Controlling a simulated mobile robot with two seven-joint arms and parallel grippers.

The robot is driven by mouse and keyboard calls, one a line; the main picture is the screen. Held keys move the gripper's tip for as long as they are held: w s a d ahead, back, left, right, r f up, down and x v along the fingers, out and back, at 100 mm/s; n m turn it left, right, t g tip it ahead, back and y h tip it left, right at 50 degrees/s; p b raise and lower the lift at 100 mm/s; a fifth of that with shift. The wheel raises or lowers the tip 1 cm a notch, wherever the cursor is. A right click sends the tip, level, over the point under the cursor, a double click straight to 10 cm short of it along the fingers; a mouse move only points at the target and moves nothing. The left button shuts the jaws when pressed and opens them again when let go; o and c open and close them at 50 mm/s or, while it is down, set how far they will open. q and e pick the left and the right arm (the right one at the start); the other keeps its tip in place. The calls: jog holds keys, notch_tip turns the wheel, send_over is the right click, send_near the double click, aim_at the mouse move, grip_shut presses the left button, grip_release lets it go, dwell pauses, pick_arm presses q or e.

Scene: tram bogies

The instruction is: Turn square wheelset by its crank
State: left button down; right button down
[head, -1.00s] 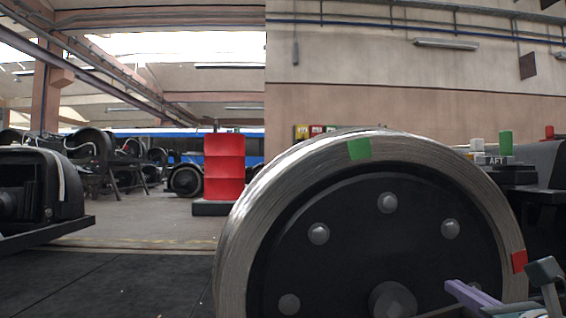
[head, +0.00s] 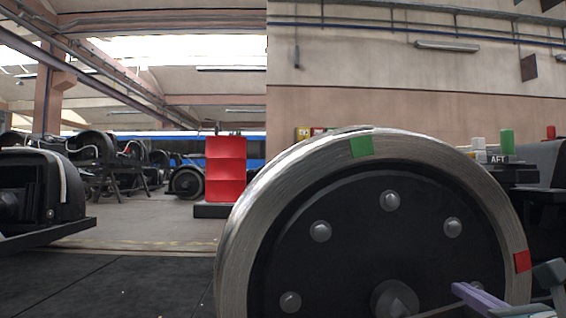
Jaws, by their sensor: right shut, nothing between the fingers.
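The wheelset's wheel (head: 258,190) fills the lower right of the head view, with a bright steel rim and dark face. A green mark (head: 361,147) sits at its upper rim and a red mark (head: 522,261) at its right. A hub (head: 394,299) and several bolts show on the face. My right gripper (head: 478,296), seen as a purple bar with grey parts, is shut and empty in front of the wheel's lower right. Its lower part is cut off by the frame. My left gripper is out of view.
Behind the wheel at right are an AFT plate (head: 498,159), a green block (head: 507,141) and a red one (head: 550,132). Another dark bogie part (head: 40,190) is at left. The floor (head: 130,275) between is clear.

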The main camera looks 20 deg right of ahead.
jog(key=shift+d+f+b, duration=0.3)
jog(key=shift+f+b, duration=0.05)
jog(key=shift+f, duration=0.1)
jog(key=shift+f, duration=0.1)
dwell(0.5)
jog(key=shift+f, duration=0.25)
jog(key=shift+d+f, duration=0.25)
jog(key=shift+f, duration=0.2)
jog(key=shift+a+r+p, duration=0.1)
jog(key=shift+r+p, duration=0.2)
jog(key=shift+p, duration=0.05)
jog(key=shift+s, duration=0.15)
jog(key=shift+s+a, duration=0.1)
jog(key=shift+s, duration=0.2)
jog(key=p+v, duration=0.2)
jog(key=v, duration=0.4)
